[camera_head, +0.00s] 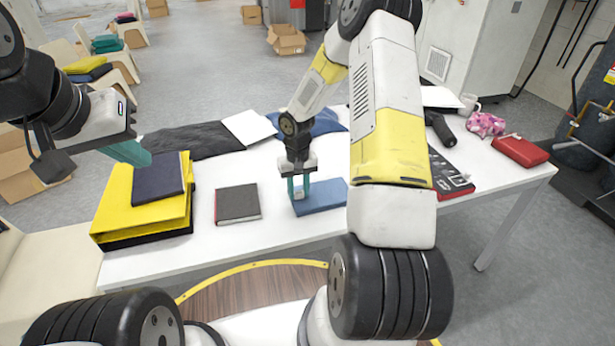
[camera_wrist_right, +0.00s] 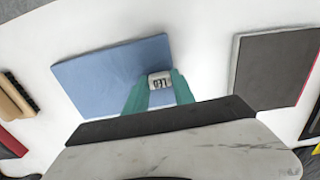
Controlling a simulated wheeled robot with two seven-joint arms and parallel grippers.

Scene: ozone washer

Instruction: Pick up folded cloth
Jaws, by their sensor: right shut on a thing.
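A flat blue folded cloth (camera_head: 325,196) lies on the white table, below my right gripper (camera_head: 299,188). It also shows in the right wrist view (camera_wrist_right: 105,80). My right gripper points down with its teal fingers (camera_wrist_right: 158,88) at the cloth's near edge and is shut on it. A small pale label-like patch (camera_wrist_right: 159,80) shows between the fingers. The cloth appears flat at table height. My left gripper (camera_head: 132,153) hangs at the left above a navy folded item (camera_head: 158,180) on a yellow stack (camera_head: 130,218); its finger gap is not clear.
A dark grey book (camera_head: 238,203) lies left of the cloth. Black fabric (camera_head: 193,140), a white sheet (camera_head: 248,127) and blue fabric (camera_head: 325,123) lie behind. A red case (camera_head: 520,151) and a pink patterned item (camera_head: 486,123) are at the right. My right arm covers the table's middle right.

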